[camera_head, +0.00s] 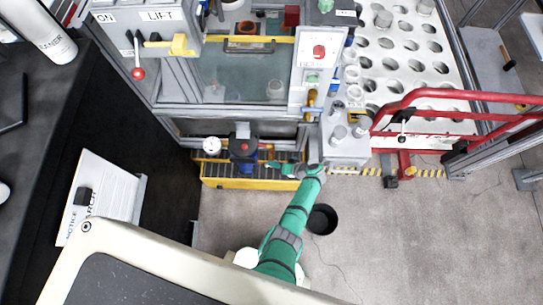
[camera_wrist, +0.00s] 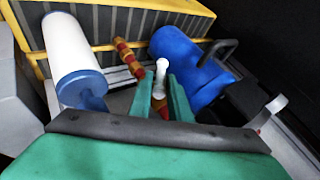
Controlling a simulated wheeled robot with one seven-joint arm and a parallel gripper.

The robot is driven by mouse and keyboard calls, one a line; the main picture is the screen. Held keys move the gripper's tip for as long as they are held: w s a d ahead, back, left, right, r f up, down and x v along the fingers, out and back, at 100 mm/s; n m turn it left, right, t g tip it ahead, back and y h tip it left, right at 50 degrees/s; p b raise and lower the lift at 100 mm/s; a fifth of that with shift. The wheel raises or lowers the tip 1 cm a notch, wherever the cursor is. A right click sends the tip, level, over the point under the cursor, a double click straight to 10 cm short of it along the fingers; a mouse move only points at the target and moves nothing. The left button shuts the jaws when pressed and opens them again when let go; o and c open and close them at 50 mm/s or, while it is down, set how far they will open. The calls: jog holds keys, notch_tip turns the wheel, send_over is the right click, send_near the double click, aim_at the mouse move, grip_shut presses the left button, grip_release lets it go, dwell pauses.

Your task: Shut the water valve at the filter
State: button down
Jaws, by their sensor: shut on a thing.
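In the wrist view, my gripper's green fingers (camera_wrist: 160,98) close around a small white lever (camera_wrist: 161,68), which I take to be the valve handle. The lever stands up between the fingertips; its lower part is hidden. It sits by a red and yellow banded pipe (camera_wrist: 126,54). A white cylinder with a blue end (camera_wrist: 75,50), likely the filter, lies to the left, apart from the fingers. In the head view, my gripper (camera_head: 277,167) is low at the right end of a yellow-edged tray (camera_head: 245,184); the lever is too small to make out there.
A blue pump-like body (camera_wrist: 185,55) is close to the right of the fingers. The tray's yellow wall (camera_wrist: 180,8) rises behind. In the head view, a machine cabinet (camera_head: 245,75) stands above the tray, and red rails (camera_head: 450,95) stand to the right. Floor in front is mostly clear.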

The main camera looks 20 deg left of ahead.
jog(key=shift+s+f+y, duration=0.2)
jog(key=shift+y, duration=0.4)
jog(key=shift+s+a+f, duration=0.15)
jog(key=c, duration=1.9)
grip_release()
jog(key=shift+c, duration=0.2)
jog(key=shift+o, duration=0.9)
jog(key=s+d+r, duration=0.2)
jog(key=s+r, duration=1.1)
jog(key=shift+s+d, duration=0.2)
jog(key=shift+d, duration=0.2)
jog(key=shift+r, duration=0.1)
